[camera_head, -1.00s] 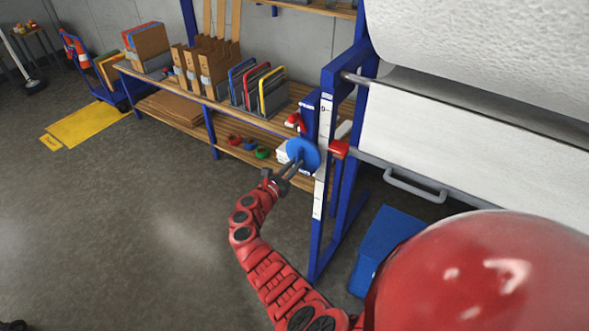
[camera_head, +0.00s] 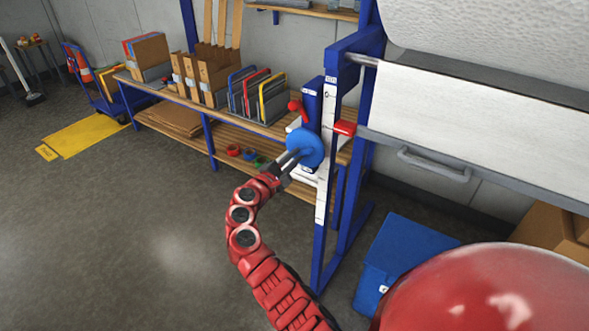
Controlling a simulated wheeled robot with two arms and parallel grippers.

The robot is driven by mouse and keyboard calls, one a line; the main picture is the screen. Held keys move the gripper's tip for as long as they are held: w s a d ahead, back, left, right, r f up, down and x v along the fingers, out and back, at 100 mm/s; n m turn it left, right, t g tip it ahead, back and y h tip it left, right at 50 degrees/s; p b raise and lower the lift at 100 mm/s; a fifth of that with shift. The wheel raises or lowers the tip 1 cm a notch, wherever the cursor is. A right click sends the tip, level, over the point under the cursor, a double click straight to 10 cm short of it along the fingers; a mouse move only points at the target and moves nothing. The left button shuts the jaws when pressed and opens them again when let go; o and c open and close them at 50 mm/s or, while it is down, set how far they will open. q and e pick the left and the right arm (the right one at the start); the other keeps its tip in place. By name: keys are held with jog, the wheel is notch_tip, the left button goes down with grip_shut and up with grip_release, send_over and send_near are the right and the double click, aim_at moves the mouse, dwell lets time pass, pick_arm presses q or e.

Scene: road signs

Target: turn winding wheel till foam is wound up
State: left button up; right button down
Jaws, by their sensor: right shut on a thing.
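The winding wheel is a blue disc (camera_head: 306,146) on the side of a blue upright frame (camera_head: 327,165). My right gripper (camera_head: 287,162) reaches it from the lower left and is shut at its front; the exact grip point is too small to make out. The foam is a thick white roll (camera_head: 490,24) at the top right. A flat white sheet (camera_head: 470,115) hangs below it, ending at a grey bar with a handle (camera_head: 433,165). A red clamp (camera_head: 345,128) sits at the bar's left end. My left gripper is out of view.
A red lever (camera_head: 298,110) sits just above the wheel. A wooden shelf bench (camera_head: 220,102) with folders and boards stands behind. A blue box (camera_head: 398,256) lies on the floor right of the frame, with cardboard boxes (camera_head: 553,229) further right.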

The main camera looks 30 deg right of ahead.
jog(key=m+b, duration=0.3)
jog(key=b, duration=0.2)
jog(key=m+b, duration=0.4)
jog(key=b, duration=0.2)
jog(key=shift+f+m, duration=0.2)
jog(key=shift+m, duration=0.1)
jog(key=shift+r+m+b, duration=0.2)
jog(key=shift+m+b, duration=0.7)
jog(key=shift+b, duration=0.2)
jog(key=shift+r, duration=0.1)
jog(key=c, duration=0.9)
grip_release()
jog(key=shift+o, duration=0.2)
jog(key=v, duration=1.7)
jog(key=shift+a+b, duration=0.25)
jog(key=shift+b, duration=0.2)
jog(key=shift+s, duration=0.1)
